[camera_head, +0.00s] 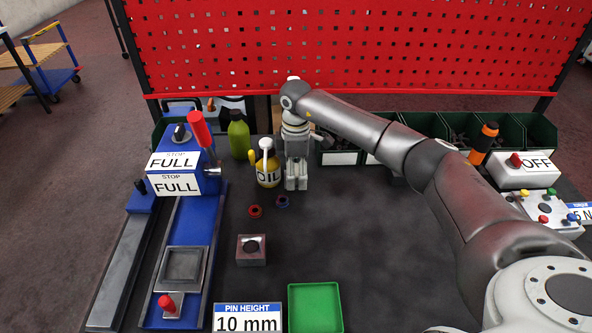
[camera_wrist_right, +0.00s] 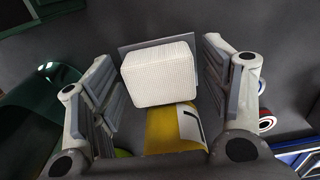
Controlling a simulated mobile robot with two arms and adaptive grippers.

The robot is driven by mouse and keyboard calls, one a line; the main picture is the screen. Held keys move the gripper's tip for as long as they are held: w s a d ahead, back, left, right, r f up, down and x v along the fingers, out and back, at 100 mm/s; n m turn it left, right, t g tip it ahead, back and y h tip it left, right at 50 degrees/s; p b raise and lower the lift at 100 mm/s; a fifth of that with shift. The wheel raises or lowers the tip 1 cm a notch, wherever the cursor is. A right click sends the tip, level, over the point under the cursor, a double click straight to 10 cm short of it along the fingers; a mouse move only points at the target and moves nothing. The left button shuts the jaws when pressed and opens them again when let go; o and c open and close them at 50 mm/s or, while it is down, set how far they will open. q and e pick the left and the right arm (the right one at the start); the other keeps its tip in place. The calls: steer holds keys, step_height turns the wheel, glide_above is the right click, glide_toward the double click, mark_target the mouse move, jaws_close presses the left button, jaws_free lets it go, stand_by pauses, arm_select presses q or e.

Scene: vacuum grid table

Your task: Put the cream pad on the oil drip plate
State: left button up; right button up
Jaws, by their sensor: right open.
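The cream pad (camera_wrist_right: 158,76) is a pale, finely textured block in the right wrist view. It lies over a thin grey plate (camera_wrist_right: 126,50), which I take as the oil drip plate; its edges show behind and beside the pad. I cannot tell whether they touch. My right gripper (camera_head: 296,186) is open and points down beside the yellow oil can (camera_head: 267,172). In the wrist view its fingers (camera_wrist_right: 155,85) stand apart on both sides of the pad, with gaps. The gripper hides the pad in the head view. My left gripper is out of view.
The oil can stands close to the pad, with a green bottle (camera_head: 238,136) behind it. A red ring (camera_head: 255,211) and a blue ring (camera_head: 282,201) lie in front. Green bins (camera_head: 340,157) line the back. A green tray (camera_head: 315,308) lies at the front; the table's middle right is clear.

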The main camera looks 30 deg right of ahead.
mark_target(296, 169)
steer(key=shift+r, duration=0.7)
step_height(296, 169, up, 11)
steer(key=b, duration=0.2)
